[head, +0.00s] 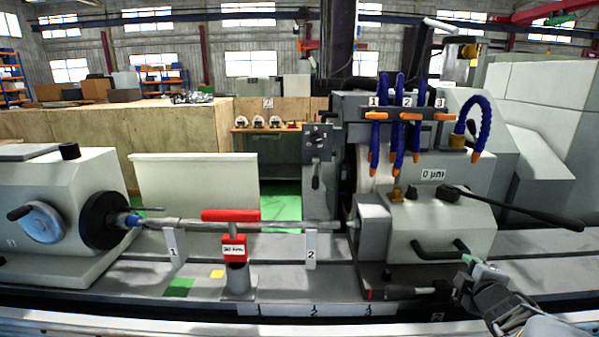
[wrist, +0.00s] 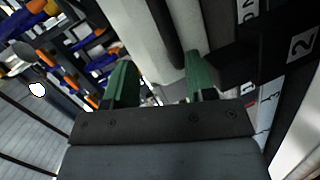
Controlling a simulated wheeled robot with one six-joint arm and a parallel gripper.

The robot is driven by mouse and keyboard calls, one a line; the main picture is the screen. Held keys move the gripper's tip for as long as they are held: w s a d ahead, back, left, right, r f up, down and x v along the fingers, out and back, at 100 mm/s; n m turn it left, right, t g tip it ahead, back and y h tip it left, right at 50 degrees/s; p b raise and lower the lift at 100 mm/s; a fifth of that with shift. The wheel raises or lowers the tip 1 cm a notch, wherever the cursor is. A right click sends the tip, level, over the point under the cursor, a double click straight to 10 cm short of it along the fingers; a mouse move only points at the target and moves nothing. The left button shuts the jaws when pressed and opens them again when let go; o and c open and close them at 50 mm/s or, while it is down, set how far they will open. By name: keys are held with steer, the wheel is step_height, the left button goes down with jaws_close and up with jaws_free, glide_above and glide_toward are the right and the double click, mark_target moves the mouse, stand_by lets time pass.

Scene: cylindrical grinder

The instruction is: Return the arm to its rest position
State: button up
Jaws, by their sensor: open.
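My gripper (head: 478,270) is at the lower right in the head view, in front of the grinder's right-hand housing (head: 440,225). In the wrist view, the green fingers of my gripper (wrist: 161,80) stand apart with nothing between them. My arm reaches in from the bottom right corner of the head view. A dark lever with a black grip (head: 520,208) sticks out to the right above my gripper. A dark U-shaped handle (head: 440,250) is on the housing just left of my gripper.
Blue coolant hoses (head: 398,120) with orange valves hang above the housing. The left headstock (head: 60,215) stands at the far left. The machine bed's front rail (head: 180,318) runs along the bottom.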

steer(key=s+a+f+m+g, duration=0.1)
steer(key=a+m+g, duration=0.1)
steer(key=a, duration=0.3)
steer(key=s+a+f+m+g, duration=0.1)
steer(key=s+a+m+g, duration=0.1)
steer(key=a+m, duration=0.3)
steer(key=s+a+f+m+g, duration=0.1)
steer(key=s+a+m+g, duration=0.1)
steer(key=a+m+g, duration=0.1)
steer(key=shift+s+a+f+m+y, duration=0.15)
steer(key=shift+a+m, duration=0.1)
steer(key=shift+a, duration=0.4)
steer(key=shift+a+f+m+y, duration=0.15)
steer(key=shift+a+m, duration=0.1)
steer(key=shift+a, duration=0.4)
steer(key=s+a+f+m+g+y, duration=0.2)
steer(key=s+a+g+y, duration=0.1)
steer(key=s+a, duration=0.4)
steer(key=shift+a+g, duration=0.3)
steer(key=shift+a, duration=0.65)
